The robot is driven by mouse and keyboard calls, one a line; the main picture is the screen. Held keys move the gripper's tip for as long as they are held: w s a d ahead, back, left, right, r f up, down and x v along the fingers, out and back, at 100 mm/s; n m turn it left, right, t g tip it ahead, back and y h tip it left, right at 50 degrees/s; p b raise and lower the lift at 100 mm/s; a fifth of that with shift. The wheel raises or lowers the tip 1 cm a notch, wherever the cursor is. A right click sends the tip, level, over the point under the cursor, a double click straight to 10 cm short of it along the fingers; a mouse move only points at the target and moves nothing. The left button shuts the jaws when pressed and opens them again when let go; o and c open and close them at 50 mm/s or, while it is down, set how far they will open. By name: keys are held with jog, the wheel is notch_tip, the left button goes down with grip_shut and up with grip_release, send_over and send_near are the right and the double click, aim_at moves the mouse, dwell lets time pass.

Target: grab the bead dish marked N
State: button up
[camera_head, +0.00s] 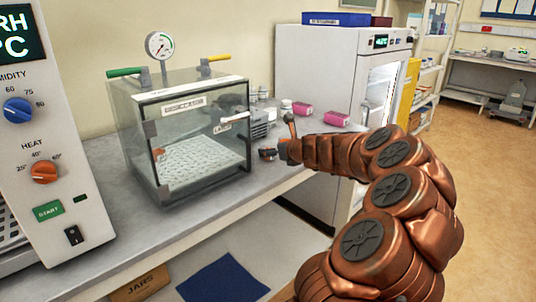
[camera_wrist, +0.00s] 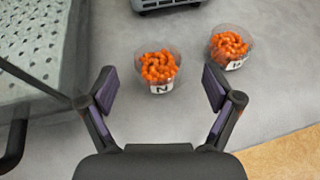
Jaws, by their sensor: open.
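In the wrist view, a small clear dish of orange beads (camera_wrist: 158,68) stands upright on the grey bench, its front label reading N. A second, similar dish of orange beads (camera_wrist: 229,45) stands to its right and a little farther off; its tilted label is hard to read. My gripper (camera_wrist: 157,84) is open and empty, its two dark fingers at either side of the first dish in the picture; I cannot tell how far above it they are. In the head view my copper arm ends at the bench, where the dishes are small and partly hidden.
A glass chamber (camera_head: 190,125) with a perforated floor stands left of my gripper; its edge shows in the wrist view (camera_wrist: 40,50). A grey device (camera_head: 262,122) and pink boxes (camera_head: 336,118) stand behind. The bench edge (camera_wrist: 285,142) is at the right.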

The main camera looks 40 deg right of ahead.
jog(key=x, duration=0.4)
jog(key=shift+s+a+f, duration=0.15)
jog(key=shift+a+f, duration=0.1)
jog(key=shift+f, duration=0.1)
jog(key=shift+w+d+f, duration=0.2)
jog(key=shift+w, duration=0.25)
jog(key=c, duration=1.3)
